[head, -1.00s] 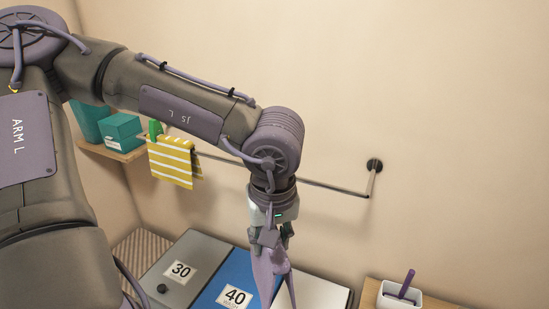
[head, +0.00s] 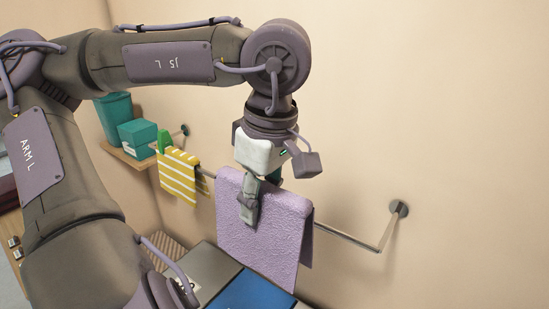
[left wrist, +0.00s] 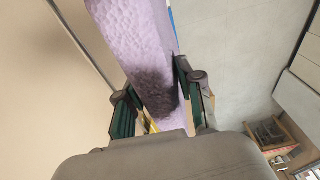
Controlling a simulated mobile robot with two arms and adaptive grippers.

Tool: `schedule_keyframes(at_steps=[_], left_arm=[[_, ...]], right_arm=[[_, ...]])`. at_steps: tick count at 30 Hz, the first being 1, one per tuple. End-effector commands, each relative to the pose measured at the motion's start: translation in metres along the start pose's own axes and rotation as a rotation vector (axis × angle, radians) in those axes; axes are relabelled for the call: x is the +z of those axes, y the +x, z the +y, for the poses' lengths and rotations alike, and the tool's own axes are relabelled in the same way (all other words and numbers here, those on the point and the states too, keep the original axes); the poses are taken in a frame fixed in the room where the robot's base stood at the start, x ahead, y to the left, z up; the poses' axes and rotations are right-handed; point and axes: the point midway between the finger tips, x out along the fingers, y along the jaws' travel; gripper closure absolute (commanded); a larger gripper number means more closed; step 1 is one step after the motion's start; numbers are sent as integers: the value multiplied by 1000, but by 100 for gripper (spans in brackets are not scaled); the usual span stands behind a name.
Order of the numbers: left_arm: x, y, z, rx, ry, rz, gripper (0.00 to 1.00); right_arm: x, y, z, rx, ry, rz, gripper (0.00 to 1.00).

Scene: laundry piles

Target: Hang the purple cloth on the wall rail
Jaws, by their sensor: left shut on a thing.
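The purple cloth (head: 270,225) is at the wall rail (head: 345,238), its front hanging down and a second layer showing at its right edge. It looks folded over the rail, but its body hides that stretch of the bar. My left gripper (head: 248,205) points down at the cloth's upper part and is shut on it. In the left wrist view, the cloth (left wrist: 140,45) runs between the two fingers (left wrist: 155,105). My right gripper is in neither view.
A yellow-striped cloth (head: 180,175) hangs on the rail to the left. Teal boxes (head: 138,135) stand on a small shelf behind it. Bins, one with a blue lid (head: 250,292), stand below. The rail's right part is bare.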

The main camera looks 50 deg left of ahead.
Motion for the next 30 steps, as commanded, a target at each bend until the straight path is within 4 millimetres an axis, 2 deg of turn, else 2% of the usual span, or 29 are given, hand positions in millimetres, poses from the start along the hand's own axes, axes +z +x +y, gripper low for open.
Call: schedule_keyframes(at_steps=[6, 9, 13, 18, 21, 25, 30], left_arm=[[0, -1, 16, -1, 0, 2, 100], [0, -1, 25, 0, 0, 1, 100], [0, -1, 35, -1, 2, 1, 100], [0, -1, 49, 1, 1, 2, 100], [0, -1, 56, 0, 2, 2, 100], [0, -1, 67, 1, 1, 2, 100], [0, -1, 81, 0, 1, 2, 100]], right_arm=[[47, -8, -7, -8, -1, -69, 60], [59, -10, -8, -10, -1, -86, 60], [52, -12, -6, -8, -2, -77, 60], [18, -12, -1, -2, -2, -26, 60], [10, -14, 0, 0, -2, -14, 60], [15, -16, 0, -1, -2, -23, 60], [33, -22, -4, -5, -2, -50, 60]])
